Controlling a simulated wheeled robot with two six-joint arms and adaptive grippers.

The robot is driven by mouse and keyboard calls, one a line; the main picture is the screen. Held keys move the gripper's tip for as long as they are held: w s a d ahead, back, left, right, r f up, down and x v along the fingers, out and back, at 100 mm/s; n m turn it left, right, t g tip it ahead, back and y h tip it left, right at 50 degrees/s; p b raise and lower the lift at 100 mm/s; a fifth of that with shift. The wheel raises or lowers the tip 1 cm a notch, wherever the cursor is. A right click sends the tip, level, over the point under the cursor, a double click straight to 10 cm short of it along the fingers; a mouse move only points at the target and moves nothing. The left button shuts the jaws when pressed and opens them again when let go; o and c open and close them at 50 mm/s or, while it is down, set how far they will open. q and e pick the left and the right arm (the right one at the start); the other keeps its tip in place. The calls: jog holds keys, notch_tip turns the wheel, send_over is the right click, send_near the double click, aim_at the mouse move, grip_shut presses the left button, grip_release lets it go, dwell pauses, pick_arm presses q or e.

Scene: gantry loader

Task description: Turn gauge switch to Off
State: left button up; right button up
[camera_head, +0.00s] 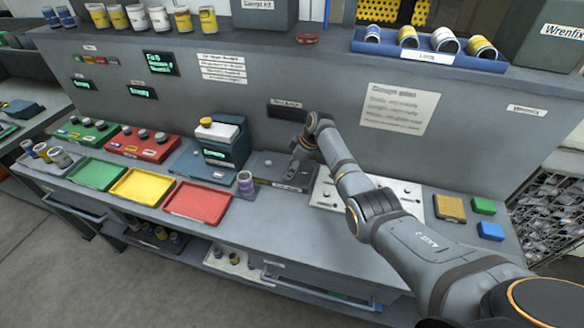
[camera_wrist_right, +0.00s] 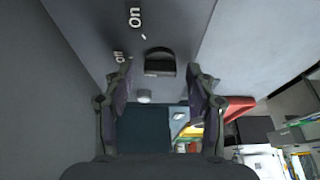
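The gauge switch is a dark rounded knob (camera_wrist_right: 160,62) on a grey panel in the right wrist view. The labels "On" (camera_wrist_right: 135,17) and "off" (camera_wrist_right: 118,57) are printed beside it. My right gripper (camera_wrist_right: 160,75) is open, its two fingers apart on either side of the knob's line, and nothing shows held between them. I cannot tell whether a finger touches the knob. In the head view my right gripper (camera_head: 293,165) is low over a dark grey unit (camera_head: 268,168) on the bench, partly hiding it. My left gripper is not in view.
A white panel with knobs (camera_head: 325,194) lies right, partly behind my arm. A dark display (camera_head: 287,111) is on the wall behind. Red, yellow and green trays sit left.

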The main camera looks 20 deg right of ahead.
jog(key=v, duration=1.2)
jog(key=shift+w, duration=0.1)
